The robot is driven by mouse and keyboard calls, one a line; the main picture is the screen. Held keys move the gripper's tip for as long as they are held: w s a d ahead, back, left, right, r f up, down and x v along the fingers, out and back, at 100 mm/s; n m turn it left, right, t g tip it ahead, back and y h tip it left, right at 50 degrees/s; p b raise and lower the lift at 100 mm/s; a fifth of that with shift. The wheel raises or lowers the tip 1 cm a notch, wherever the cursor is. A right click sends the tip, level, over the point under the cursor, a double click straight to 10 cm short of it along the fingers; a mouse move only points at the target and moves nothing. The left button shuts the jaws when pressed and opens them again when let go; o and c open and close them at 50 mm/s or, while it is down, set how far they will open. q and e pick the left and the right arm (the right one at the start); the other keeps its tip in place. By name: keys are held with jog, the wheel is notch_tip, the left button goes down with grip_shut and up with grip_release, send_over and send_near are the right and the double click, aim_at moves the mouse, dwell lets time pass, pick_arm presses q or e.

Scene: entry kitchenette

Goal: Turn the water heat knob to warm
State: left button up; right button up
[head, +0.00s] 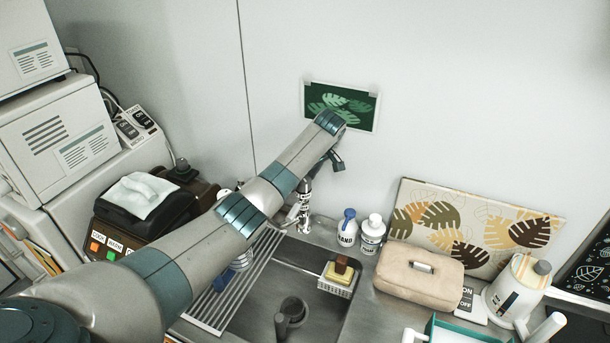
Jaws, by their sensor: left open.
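My left arm reaches in from the lower left across the sink. My left gripper (337,162) is at its far end, small and dark, close to the wall, and is open. Just below and left of it, a metal faucet (304,210) with dark and light bands and small lettering stands at the back of the sink, partly hidden by my arm. I cannot make out a separate water heat knob or its setting. Whether the gripper touches the faucet top is unclear. My right gripper is not in view.
The steel sink (262,309) holds a drying rack (212,311) and a sponge caddy (337,286). Two bottles (347,228) (372,235), a beige pouch (420,277) and a white kettle (515,290) stand to the right. A cooker with labelled buttons (112,247) stands left.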

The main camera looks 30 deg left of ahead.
pick_arm(q)
jog(key=shift+d+r+b, duration=0.25)
jog(key=shift+r+b, duration=0.1)
jog(key=shift+r, duration=0.15)
jog(key=v, duration=1.6)
jog(key=shift+r, duration=0.2)
jog(key=shift+s+a+f, duration=0.1)
jog(key=shift+s+f, duration=0.05)
jog(key=shift+s, duration=0.05)
